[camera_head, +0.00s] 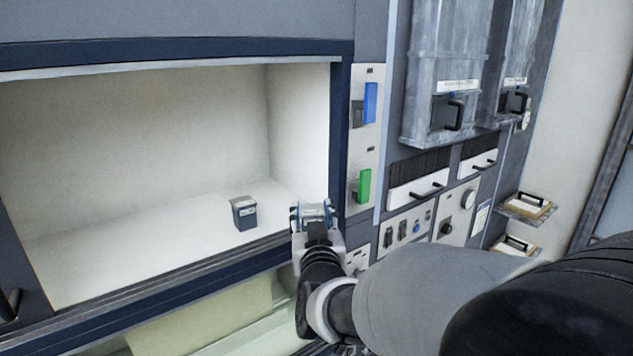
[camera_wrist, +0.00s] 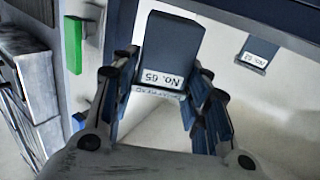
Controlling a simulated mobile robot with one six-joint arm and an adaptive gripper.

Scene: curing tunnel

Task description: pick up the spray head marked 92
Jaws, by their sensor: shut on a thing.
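A dark blue-grey block-shaped spray head (camera_wrist: 172,48) with a white number label is between the fingers of my gripper (camera_wrist: 160,105) in the wrist view. My gripper (camera_head: 314,214) is shut on this spray head at the right front of the white chamber opening. In the head view the held piece is mostly hidden by the fingers. A second similar block (camera_head: 243,212) stands on the chamber floor to the left, apart from my gripper. It also shows in the wrist view (camera_wrist: 258,50), its label too small to read surely.
The white chamber floor (camera_head: 130,240) is otherwise clear. A dark frame edges the opening. Right of it is a panel with a blue switch (camera_head: 370,102) and a green switch (camera_head: 364,186). Grey bins (camera_head: 440,75), drawers and knobs are further right.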

